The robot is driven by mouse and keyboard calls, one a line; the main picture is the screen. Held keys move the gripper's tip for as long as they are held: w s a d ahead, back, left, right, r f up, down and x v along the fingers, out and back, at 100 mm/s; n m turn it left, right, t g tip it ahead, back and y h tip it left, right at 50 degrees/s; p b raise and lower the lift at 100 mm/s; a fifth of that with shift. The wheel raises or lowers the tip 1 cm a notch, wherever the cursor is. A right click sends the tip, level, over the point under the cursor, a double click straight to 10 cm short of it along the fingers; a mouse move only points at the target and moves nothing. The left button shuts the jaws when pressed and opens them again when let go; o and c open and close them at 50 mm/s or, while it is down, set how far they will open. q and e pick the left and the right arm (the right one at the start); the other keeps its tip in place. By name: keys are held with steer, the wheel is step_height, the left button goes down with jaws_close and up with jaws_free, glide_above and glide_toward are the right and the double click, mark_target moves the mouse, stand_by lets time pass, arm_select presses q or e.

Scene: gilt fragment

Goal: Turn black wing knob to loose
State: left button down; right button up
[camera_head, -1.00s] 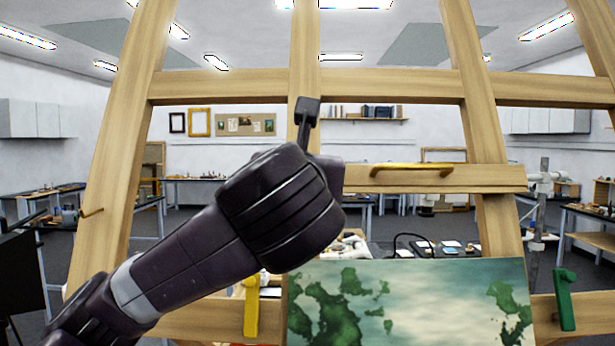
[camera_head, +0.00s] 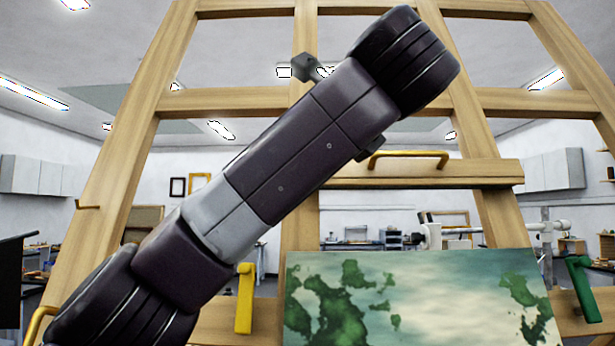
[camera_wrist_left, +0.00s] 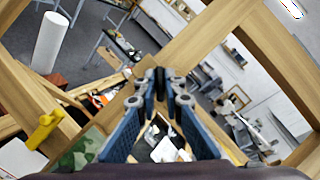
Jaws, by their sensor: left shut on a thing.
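In the left wrist view my left gripper (camera_wrist_left: 163,88) is closed at its tips on the black wing knob (camera_wrist_left: 160,76), at the wooden easel post. Only a small dark part of the knob shows between the fingers, so its turn angle cannot be read. In the head view my left arm crosses in front of the easel and hides the gripper's fingertips and their grip. A dark block (camera_head: 305,67) shows at the post above my forearm; I cannot tell what it belongs to. My right gripper is not in view.
The wooden easel (camera_head: 232,104) fills the middle. A brass handle (camera_head: 408,154) sits on its crosspiece, above a green painting (camera_head: 420,295). A yellow piece (camera_head: 245,298) and a green piece (camera_head: 578,288) flank the painting. Tables stand behind.

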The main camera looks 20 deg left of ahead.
arm_select(q)
steer(key=n+g, duration=0.2)
steer(key=n, duration=0.2)
steer(key=n+g+p, duration=0.1)
steer(key=n, duration=0.3)
steer(key=shift+w+g, duration=0.1)
steer(key=shift+g, duration=0.3)
steer(key=shift+n, duration=0.5)
steer(key=shift+r, duration=0.1)
steer(key=c, duration=2.1)
jaws_free()
